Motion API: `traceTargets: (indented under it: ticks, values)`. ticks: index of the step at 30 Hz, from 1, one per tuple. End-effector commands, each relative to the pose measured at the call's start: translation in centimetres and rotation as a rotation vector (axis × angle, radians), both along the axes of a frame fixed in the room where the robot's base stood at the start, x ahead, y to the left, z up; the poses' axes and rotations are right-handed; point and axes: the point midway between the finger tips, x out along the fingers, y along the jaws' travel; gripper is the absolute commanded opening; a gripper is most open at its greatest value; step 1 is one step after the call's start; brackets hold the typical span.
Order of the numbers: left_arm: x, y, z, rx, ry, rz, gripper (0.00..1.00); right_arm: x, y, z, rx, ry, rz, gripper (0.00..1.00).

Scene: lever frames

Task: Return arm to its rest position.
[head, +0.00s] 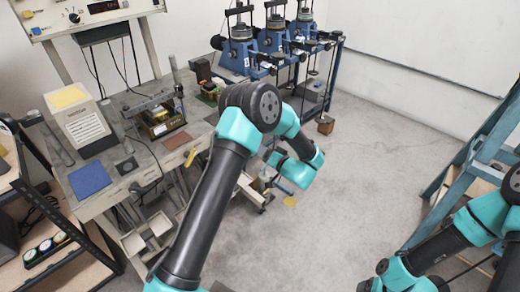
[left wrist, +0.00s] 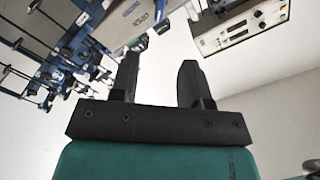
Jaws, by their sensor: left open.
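My left arm (head: 210,205) rises from the bottom of the head view, bends at the top beside the workbench and folds down to the right. Its gripper is hard to make out in the head view. In the left wrist view my left gripper (left wrist: 157,82) is open, with two black fingers apart and nothing between them. My right arm (head: 440,248) is at the lower right of the head view, and its gripper does not show.
A cluttered workbench (head: 90,187) stands left of my left arm. Blue lever frames (head: 240,55) stand behind it. A teal metal frame (head: 455,175) is at the right. The grey floor (head: 365,145) between is mostly clear. A black shelf (head: 75,265) is at lower left.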

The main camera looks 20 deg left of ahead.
Motion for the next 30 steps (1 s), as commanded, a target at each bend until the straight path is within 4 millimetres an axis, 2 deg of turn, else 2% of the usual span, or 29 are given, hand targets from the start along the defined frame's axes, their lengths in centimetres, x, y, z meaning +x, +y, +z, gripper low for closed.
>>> traceTargets:
  ticks: [12, 17, 20, 24, 26, 30]
  values:
    - [0.0, 0.1, -0.1, -0.003, -0.001, -0.006, 0.43, 0.0, 0.0, 0.0, 0.0, 0.0, 0.0, 0.69]
    - [0.3, 0.9, -1.6, -0.058, -0.02, -0.091, 0.43, 0.0, 0.0, 0.0, 0.0, 0.0, 0.0, 0.69]
    - [0.4, 1.7, -3.6, -0.148, -0.039, -0.204, 0.43, 0.0, 0.0, 0.0, 0.0, 0.0, 0.0, 0.69]
    - [-0.1, 2.2, -7.7, -0.358, -0.042, -0.394, 0.43, 0.0, 0.0, 0.0, 0.0, 0.0, 0.0, 0.69]
    - [-0.8, 2.0, -9.6, -0.468, -0.026, -0.466, 0.43, 0.0, 0.0, 0.0, 0.0, 0.0, 0.0, 0.69]
    - [-3.8, 1.1, -13.9, -0.747, 0.045, -0.581, 0.43, 0.0, 0.0, 0.0, 0.0, 0.0, 0.0, 0.69]
